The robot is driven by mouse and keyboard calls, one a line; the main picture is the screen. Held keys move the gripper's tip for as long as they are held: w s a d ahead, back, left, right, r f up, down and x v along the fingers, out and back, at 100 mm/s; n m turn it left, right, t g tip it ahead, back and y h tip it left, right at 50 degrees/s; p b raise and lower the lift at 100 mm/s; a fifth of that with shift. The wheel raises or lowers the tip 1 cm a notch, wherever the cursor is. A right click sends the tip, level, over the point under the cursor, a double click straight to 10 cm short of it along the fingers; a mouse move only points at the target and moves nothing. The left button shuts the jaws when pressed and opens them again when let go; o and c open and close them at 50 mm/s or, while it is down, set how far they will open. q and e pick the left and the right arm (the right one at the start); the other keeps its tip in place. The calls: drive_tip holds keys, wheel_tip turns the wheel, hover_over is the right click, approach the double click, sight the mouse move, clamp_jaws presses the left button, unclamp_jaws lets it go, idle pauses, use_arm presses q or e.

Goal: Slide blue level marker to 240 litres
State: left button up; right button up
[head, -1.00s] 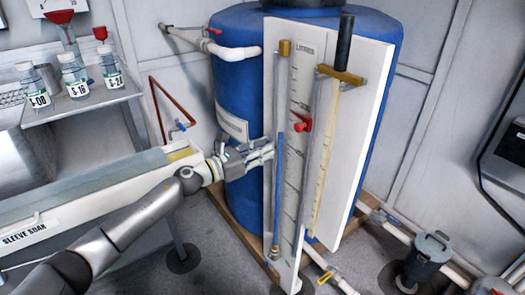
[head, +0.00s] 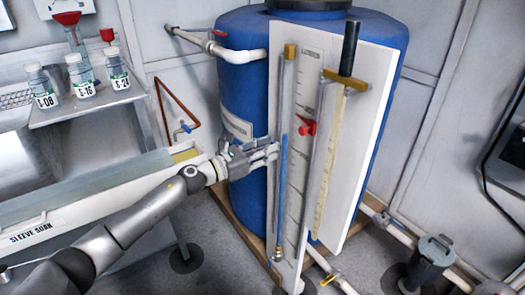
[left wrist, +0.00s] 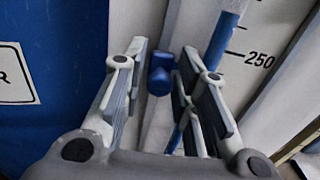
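The blue level marker (left wrist: 159,76) shows in the left wrist view as a small blue knob between my left gripper's fingers, near their tips. In the head view the gripper hides it. My left gripper (head: 275,150) is at the left edge of the white scale board (head: 304,75), beside the sight tube (head: 283,165). Its fingers (left wrist: 158,88) look open, one on each side of the marker; I cannot tell whether either touches it. A 250 mark (left wrist: 259,60) is printed on the scale to the right. My right gripper is not in view.
A red marker (head: 307,128) sits on the board to the right of the tube. A dipstick with a black handle (head: 349,48) stands farther right. The blue tank (head: 241,92) is behind the board. A long sleeve soak trough (head: 85,205) lies under my left arm.

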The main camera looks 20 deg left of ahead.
use_arm(q)
drive_tip(key=v, duration=1.2)
idle(0.4)
